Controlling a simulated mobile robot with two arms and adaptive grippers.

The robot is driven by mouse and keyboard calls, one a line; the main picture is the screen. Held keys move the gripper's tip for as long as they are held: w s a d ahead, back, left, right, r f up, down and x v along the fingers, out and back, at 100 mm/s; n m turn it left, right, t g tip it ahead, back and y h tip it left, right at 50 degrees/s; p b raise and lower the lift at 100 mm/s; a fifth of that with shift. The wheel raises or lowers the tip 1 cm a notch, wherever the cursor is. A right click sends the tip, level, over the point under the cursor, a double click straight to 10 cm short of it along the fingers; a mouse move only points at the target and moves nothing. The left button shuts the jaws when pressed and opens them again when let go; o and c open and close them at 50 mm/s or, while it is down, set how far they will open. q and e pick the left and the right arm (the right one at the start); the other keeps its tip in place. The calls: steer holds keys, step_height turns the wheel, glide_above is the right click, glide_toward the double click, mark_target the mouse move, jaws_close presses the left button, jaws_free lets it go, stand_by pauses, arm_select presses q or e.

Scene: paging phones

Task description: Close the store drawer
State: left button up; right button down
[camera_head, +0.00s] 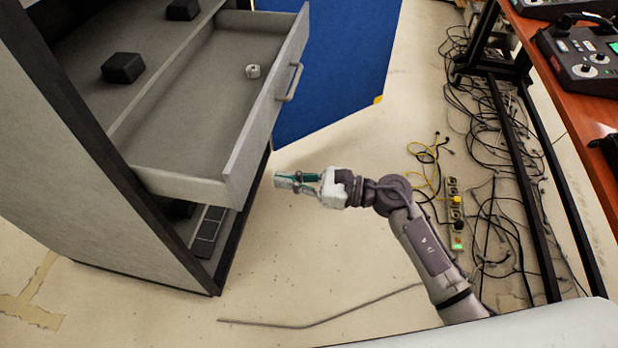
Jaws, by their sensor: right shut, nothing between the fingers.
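The store drawer (195,187) is pulled out of the grey cabinet (90,190) at the left. Its front panel faces right and carries a metal bar handle (290,82). A small white object (252,71) lies inside on the drawer floor. My right gripper (280,181) is shut and empty. It is in the picture's middle, below the handle and just right of the drawer front's near corner, apart from both. It points left. My left gripper is not in view.
Dark blocks (123,68) sit on a cabinet shelf. A blue panel (335,65) lies behind the drawer. Tangled cables and a power strip (455,213) are on the floor at right, by a wooden desk (570,110) with phone consoles. The floor before the cabinet is mostly clear.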

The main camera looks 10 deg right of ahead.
mark_target(245, 174)
steer(key=p+x, duration=0.1)
steer(key=x, duration=0.4)
steer(key=shift+w+a, duration=0.15)
steer(key=shift+a, duration=0.05)
steer(key=shift+w+a, duration=0.1)
steer(key=shift+a, duration=0.2)
steer(key=shift+a, duration=0.1)
